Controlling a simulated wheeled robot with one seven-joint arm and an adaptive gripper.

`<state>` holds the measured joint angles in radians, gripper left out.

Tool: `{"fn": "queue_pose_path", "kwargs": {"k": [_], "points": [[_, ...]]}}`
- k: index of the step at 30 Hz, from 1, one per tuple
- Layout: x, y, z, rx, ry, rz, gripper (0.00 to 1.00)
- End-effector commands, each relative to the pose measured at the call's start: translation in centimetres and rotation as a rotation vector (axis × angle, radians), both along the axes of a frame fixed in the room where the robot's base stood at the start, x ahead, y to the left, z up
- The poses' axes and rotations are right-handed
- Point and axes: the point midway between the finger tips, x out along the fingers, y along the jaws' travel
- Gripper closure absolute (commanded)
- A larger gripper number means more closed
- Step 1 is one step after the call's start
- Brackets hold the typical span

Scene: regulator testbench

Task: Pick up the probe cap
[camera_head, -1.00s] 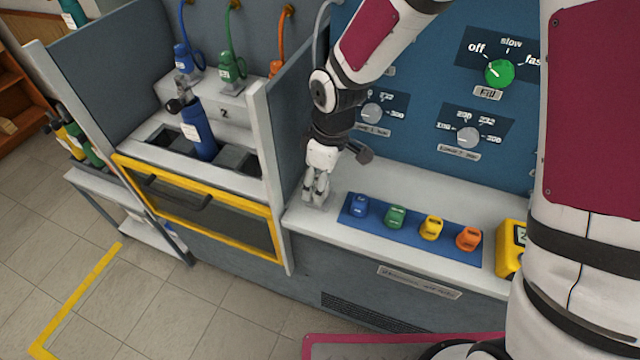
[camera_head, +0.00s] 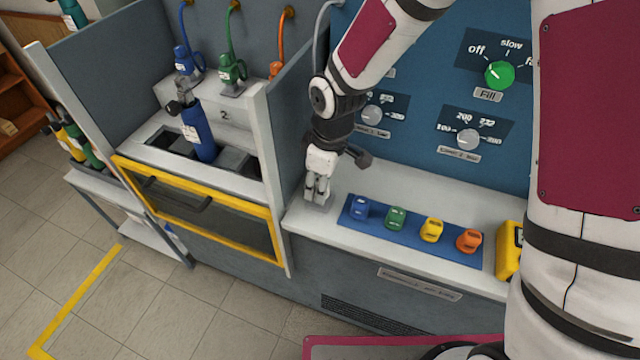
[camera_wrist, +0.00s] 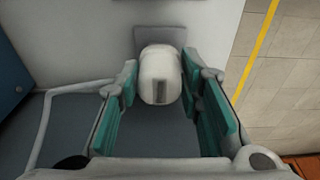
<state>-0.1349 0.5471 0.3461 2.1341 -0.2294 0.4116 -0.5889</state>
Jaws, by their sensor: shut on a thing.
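The probe cap (camera_wrist: 160,80), a small rounded whitish piece with a grey slot, shows between the teal finger pads in the wrist view. My gripper (camera_wrist: 160,82) is shut on it, one finger at each side. A small grey square base (camera_wrist: 160,36) shows just beyond the cap. In the head view my gripper (camera_head: 317,190) points down at the left end of the light bench top (camera_head: 350,232), beside the partition. There the fingers mostly hide the cap, and I cannot tell whether it still touches its base.
A blue strip (camera_head: 375,224) with blue, green, yellow and orange pieces lies to the right of my gripper. A yellow device (camera_head: 509,250) stands at the bench's right end. The grey partition (camera_head: 296,130) is close on the left. A blue knob panel (camera_head: 430,100) rises behind.

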Motion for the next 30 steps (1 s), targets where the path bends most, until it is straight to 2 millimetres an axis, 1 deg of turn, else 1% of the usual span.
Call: {"fn": "queue_pose_path", "kwargs": {"k": [5,8,9,14,21,24,27,30], "points": [[0.1,0.0,1.7,0.001,-0.003,0.000,0.96],[0.1,0.0,3.2,0.001,-0.005,0.000,0.96],[-0.4,0.2,3.6,0.000,-0.002,0.002,0.96],[-4.0,1.3,3.7,-0.001,0.000,0.007,0.96],[-9.8,3.1,4.2,-0.001,-0.002,0.007,0.96],[-11.8,3.7,4.4,-0.001,-0.002,0.006,0.96],[-13.3,4.2,4.5,-0.001,-0.001,0.005,0.96],[-14.3,4.5,4.7,0.000,-0.002,0.004,0.96]]}}
